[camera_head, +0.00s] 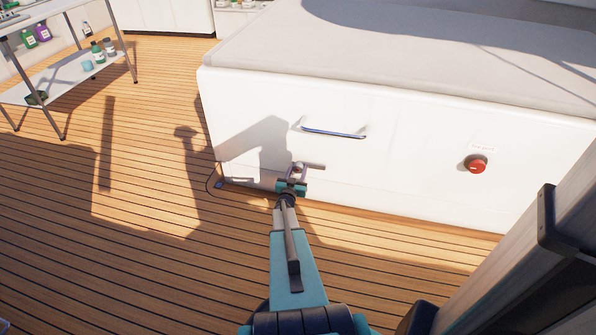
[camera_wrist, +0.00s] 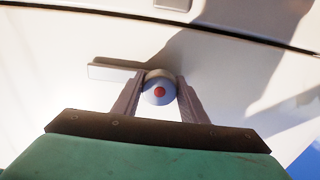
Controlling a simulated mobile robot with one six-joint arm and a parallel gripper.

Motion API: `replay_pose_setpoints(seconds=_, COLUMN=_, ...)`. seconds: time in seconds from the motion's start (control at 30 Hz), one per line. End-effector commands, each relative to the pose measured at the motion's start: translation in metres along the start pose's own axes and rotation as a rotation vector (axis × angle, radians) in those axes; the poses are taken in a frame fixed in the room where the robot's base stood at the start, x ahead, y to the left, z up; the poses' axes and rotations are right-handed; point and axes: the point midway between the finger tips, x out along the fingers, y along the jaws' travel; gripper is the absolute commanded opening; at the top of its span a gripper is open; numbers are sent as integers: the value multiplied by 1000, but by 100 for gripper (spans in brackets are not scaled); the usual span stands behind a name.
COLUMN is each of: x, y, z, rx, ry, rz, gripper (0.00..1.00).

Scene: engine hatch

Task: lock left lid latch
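The latch is a round grey hub (camera_wrist: 159,90) with a red centre and a flat pale lever (camera_wrist: 112,72) pointing left in the wrist view. In the head view its lever (camera_head: 315,166) sticks out to the right of my gripper, low on the white front panel. My gripper (camera_head: 297,168) is at the latch. In the wrist view my gripper (camera_wrist: 162,82) has its two fingers apart, one on each side of the hub. The left finger lies close to the lever's inner end. I cannot tell whether the fingers touch the hub.
The white hatch box (camera_head: 400,150) carries a blue bar handle (camera_head: 333,132) above the latch and a red button (camera_head: 475,163) at right. A shelf table (camera_head: 75,75) with bottles stands at upper left. The wooden deck (camera_head: 120,220) at left is clear.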

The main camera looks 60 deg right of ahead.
Motion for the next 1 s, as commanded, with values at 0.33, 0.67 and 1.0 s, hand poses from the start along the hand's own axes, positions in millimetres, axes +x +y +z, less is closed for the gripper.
replay_pose_setpoints(seconds=0.33, x=1, y=5, z=1, rx=17, ry=0, rz=8, gripper=17)
replay_pose_setpoints(seconds=0.67, x=3, y=8, z=0, rx=51, ry=1, rz=12, gripper=17)
replay_pose_setpoints(seconds=1.0, x=3, y=9, z=0, rx=119, ry=4, rz=16, gripper=16)
